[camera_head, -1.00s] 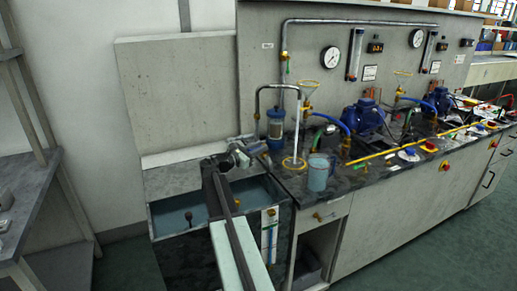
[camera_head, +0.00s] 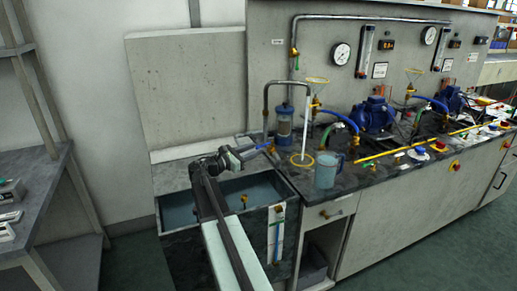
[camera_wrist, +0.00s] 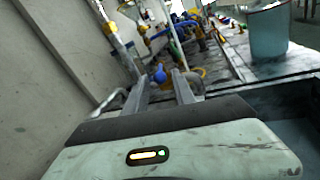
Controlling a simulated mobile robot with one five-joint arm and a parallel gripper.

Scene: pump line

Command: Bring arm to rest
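My arm reaches forward over the grey sink basin (camera_head: 235,188) in the head view. My gripper (camera_head: 246,153) is at its far end, low above the basin's back right part and pointing right towards the pump bench. In the wrist view my gripper (camera_wrist: 161,80) shows two grey fingers with a clear gap between them. It looks open, and I see nothing held. A small blue part (camera_wrist: 158,73) shows beyond the fingertips; I cannot tell whether it is near them.
Right of my gripper stand a blue-based filter (camera_head: 284,125), a bent grey pipe (camera_head: 266,105) and a translucent beaker (camera_head: 326,172) on the dark bench top. A grey wall panel (camera_head: 190,90) stands behind the basin. A shelf rack (camera_head: 45,185) is at the left, with open floor between.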

